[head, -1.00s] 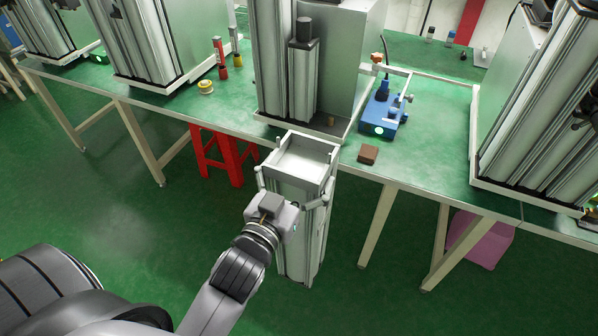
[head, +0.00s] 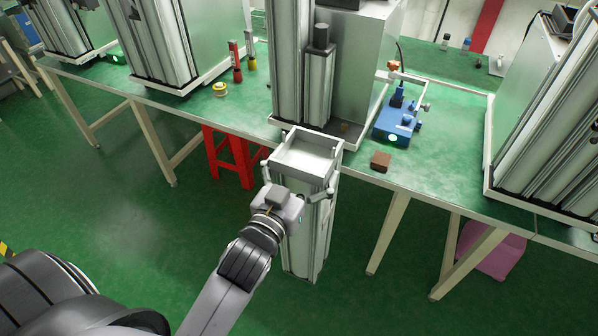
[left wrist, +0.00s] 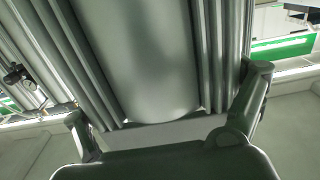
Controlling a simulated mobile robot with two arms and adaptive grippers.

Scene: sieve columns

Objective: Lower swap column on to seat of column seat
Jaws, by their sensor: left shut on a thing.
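The swap column (head: 309,235), a tall silver ribbed column with a shallow white tray-like end (head: 304,157) on top, stands upright in front of the bench edge in the head view. My left gripper (head: 298,186) is shut on it, with one finger on each side just below the tray-like end. In the left wrist view the column's ribbed face (left wrist: 155,55) fills the middle between the fingers. I cannot pick out the column seat for certain; the column hides part of the bench edge and floor behind it. My right gripper is not in view.
A green bench (head: 440,150) runs behind, bearing a tall machine (head: 302,60), a blue device (head: 398,122), a brown block (head: 380,161) and a yellow roll (head: 220,89). A red stool (head: 232,158) and a pink bin (head: 490,250) are under it. The floor in front is clear.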

